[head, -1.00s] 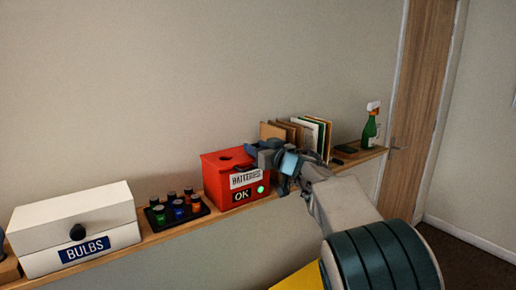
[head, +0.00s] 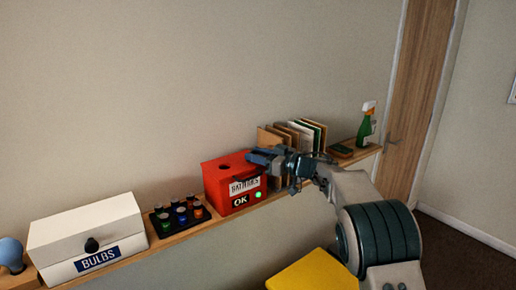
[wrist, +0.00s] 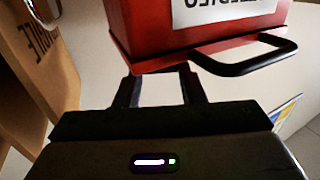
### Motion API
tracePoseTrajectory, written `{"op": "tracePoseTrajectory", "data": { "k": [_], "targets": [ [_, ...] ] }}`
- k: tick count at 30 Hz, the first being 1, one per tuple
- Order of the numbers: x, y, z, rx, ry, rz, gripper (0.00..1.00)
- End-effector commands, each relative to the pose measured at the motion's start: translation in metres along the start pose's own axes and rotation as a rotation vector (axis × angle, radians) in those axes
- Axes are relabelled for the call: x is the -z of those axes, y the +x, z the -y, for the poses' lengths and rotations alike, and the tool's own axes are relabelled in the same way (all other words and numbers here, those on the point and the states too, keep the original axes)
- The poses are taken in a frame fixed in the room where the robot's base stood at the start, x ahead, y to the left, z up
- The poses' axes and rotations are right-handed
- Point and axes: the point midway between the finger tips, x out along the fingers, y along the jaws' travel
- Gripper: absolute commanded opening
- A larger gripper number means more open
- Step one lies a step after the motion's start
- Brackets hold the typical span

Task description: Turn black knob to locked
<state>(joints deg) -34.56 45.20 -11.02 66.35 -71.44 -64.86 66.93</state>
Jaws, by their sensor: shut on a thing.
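A round black knob (head: 91,245) is on the front of a white box (head: 75,222) with a blue BULBS label, at the left end of the shelf in the head view. No locked mark is readable on it. My gripper (head: 262,158) is far from this knob, at the upper right of a red BATTERIES box (head: 218,178). In the wrist view my gripper (wrist: 162,88) is shut on a pale thing (wrist: 160,92) that I cannot identify. A black bar handle (wrist: 250,62) on the red box is close to the right finger.
A tray of several coloured batteries (head: 180,215) stands between the boxes on the narrow wooden shelf (head: 120,265). Upright folders (head: 300,140) and a green spray bottle (head: 366,122) stand right of the red box. A green light shows beside OK.

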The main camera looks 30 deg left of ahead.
Motion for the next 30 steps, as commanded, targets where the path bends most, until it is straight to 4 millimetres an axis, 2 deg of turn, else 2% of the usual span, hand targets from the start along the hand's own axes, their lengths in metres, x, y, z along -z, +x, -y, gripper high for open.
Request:
{"op": "tracePoseTrajectory", "data": {
  "k": [9, 23, 24, 26, 30],
  "targets": [
    [0.0009, 0.0013, -0.0012, 0.097, 0.000, -0.004, 0.13],
    [0.0017, 0.0018, -0.0007, 0.112, -0.001, -0.004, 0.13],
    [0.0017, 0.0019, -0.0007, 0.112, -0.001, -0.004, 0.39],
    [0.0016, 0.0017, -0.0008, 0.111, -0.001, -0.004, 0.56],
    [0.0011, 0.0002, -0.0024, 0.108, -0.001, -0.003, 0.58]
  ]
}}
